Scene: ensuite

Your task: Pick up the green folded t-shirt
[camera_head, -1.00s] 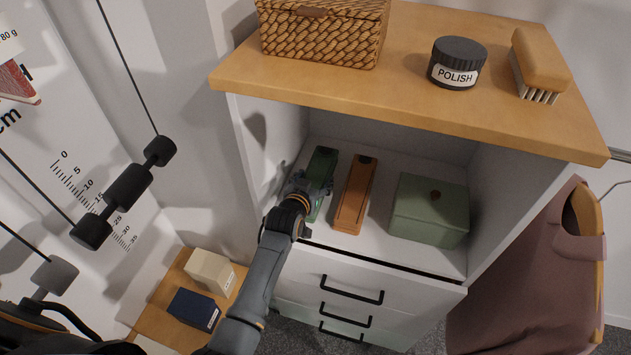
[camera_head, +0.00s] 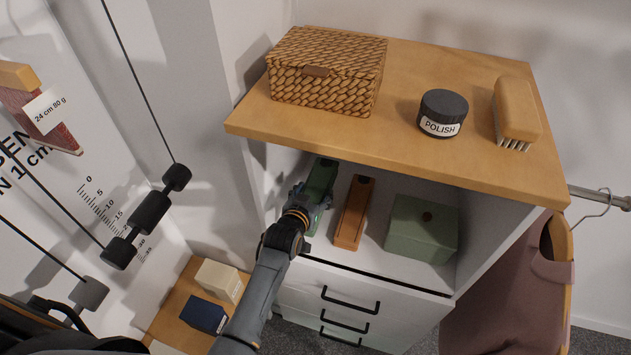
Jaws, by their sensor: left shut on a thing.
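A long, narrow green item (camera_head: 321,177) with a dark spot at its far end lies in the open compartment of the white cabinet, at its left side. It is the only long green thing there, and I cannot tell from its shape whether it is a folded t-shirt. My left gripper (camera_head: 306,208) is shut on its near end, and the fingers and wrist hide part of it. I cannot tell whether it is lifted off the compartment floor. My right gripper is not in view.
In the compartment, an orange long item (camera_head: 354,212) and a green box (camera_head: 421,230) stand to the right. The wooden top (camera_head: 385,138) overhangs them, carrying a wicker basket (camera_head: 325,80), polish jar (camera_head: 443,115) and brush (camera_head: 516,110). Drawers (camera_head: 350,300) lie below.

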